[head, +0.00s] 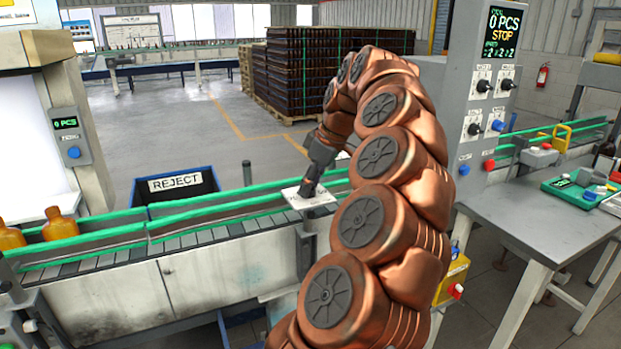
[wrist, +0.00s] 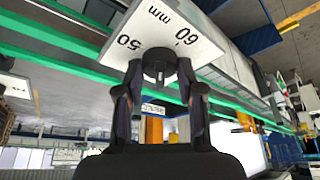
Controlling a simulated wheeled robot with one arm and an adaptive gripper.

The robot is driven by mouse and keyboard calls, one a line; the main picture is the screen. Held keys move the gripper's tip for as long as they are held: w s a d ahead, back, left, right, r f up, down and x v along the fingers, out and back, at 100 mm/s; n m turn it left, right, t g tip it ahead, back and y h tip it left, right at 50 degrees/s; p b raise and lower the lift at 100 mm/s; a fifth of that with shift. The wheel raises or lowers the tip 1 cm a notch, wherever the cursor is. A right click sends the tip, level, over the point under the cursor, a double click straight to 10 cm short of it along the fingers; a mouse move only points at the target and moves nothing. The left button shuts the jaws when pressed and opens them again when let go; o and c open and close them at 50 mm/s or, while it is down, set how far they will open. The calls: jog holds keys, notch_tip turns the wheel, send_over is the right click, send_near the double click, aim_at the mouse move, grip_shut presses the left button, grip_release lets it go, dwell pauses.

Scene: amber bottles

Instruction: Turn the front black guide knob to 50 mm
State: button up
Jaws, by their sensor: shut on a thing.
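The front black guide knob (wrist: 158,68) sits in the middle of a white scale plate (wrist: 205,48). The plate carries the marks "50 mm" and "60 mm", and it also shows in the head view (head: 322,201) at the conveyor's near side. My gripper (wrist: 158,80) is shut on the knob, with one dark finger on each side of it. In the head view my gripper (head: 310,188) reaches down onto the plate and hides the knob. I cannot tell which mark the knob points to.
Green guide rails (head: 205,211) run along the conveyor, with amber bottles (head: 60,224) at the left. A blue REJECT bin (head: 176,195) stands behind. A control panel (head: 490,85) and a grey table (head: 545,222) stand to the right.

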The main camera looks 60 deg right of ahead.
jog(key=n+y+p, duration=0.1)
jog(key=n, duration=0.1)
jog(key=n+p, duration=0.2)
jog(key=shift+d+r+n+g+y, duration=0.2)
jog(key=shift+n+g+y, duration=0.1)
jog(key=shift+y, duration=0.1)
jog(key=n+g+y+p, duration=0.1)
jog(key=n+p, duration=0.3)
jog(key=shift+w+f+n+p, duration=0.1)
jog(key=shift+f+n+p, duration=0.05)
jog(key=shift+n+p, duration=0.2)
jog(key=shift+n, duration=0.25)
jog(key=o, duration=1.1)
jog(key=shift+o, duration=0.2)
jog(key=shift+f, duration=0.15)
